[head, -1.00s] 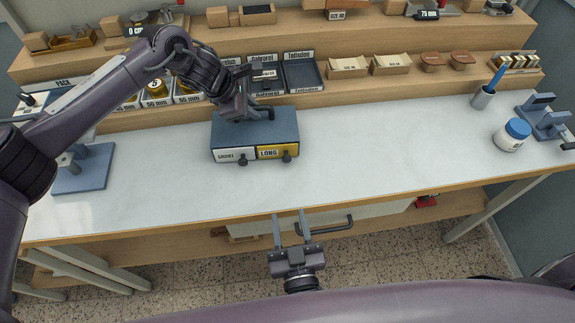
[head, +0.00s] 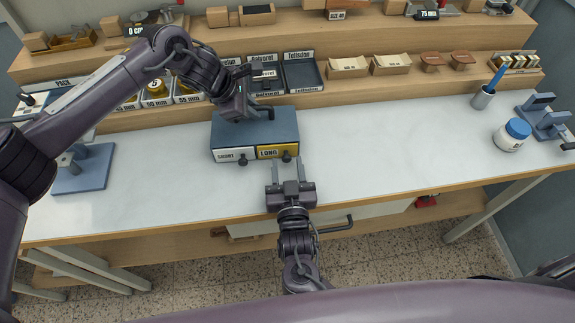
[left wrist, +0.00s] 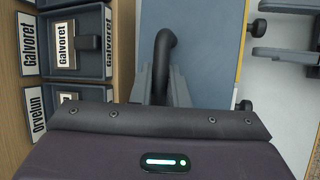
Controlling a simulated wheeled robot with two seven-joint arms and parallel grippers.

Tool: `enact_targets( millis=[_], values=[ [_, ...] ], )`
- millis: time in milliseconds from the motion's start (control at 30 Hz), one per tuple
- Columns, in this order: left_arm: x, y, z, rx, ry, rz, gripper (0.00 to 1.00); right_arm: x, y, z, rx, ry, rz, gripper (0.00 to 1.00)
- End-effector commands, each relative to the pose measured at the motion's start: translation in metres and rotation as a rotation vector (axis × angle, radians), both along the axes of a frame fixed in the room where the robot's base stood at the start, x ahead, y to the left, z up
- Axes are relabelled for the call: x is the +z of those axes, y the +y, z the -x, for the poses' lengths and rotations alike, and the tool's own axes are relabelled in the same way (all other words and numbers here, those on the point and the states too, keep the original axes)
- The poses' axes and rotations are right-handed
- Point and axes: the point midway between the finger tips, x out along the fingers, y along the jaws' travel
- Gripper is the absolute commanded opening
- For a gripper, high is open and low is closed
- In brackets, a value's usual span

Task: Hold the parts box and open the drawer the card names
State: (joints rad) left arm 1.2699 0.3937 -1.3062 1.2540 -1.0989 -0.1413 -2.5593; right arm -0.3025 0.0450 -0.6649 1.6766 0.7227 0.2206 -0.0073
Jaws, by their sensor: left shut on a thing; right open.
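The blue-grey parts box (head: 230,128) stands on the bench and also shows in the left wrist view (left wrist: 210,30). Its front has a white drawer marked SHORT (head: 228,155) and a yellow drawer marked LONG (head: 268,152), each with a dark knob; both look closed. My left gripper (head: 258,110) is shut on the box's dark top handle (left wrist: 164,50). My right gripper (head: 286,168) is open, its two fingers pointing at the LONG drawer with its knob (head: 287,158) between their tips. I cannot tell which thing is the card.
Behind the box, labelled trays (head: 303,75) sit on a wooden shelf step. A blue stand (head: 84,168) is at the left. A white jar with a blue lid (head: 511,136) and a pen cup (head: 482,98) stand at the right. The white worktop (head: 390,140) between is clear.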

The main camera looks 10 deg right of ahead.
Motion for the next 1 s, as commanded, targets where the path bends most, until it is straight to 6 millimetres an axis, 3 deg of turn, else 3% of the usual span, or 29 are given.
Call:
enact_targets(
  millis=[300, 633, 867, 1000],
  values=[
    [0.0, 0.0, 0.0, 0.0, -0.001, 0.001, 0.0, 0.0, 0.0, -0.002, 0.0, 0.001, 0.0, 0.41],
    [0.0, -0.001, 0.0, 0.0, -0.001, 0.001, 0.0, 0.0, 0.0, -0.002, 0.0, 0.001, 0.0, 0.0],
    [0.0, -0.001, 0.0, 0.0, -0.001, 0.001, 0.0, -0.001, 0.0, 0.0, 0.001, 0.001, 0.0, 0.0],
    [0.0, 0.0, 0.0, 0.0, -0.001, 0.001, 0.0, -0.002, 0.002, 0.023, 0.002, 0.004, -0.001, 0.0]
  ],
)
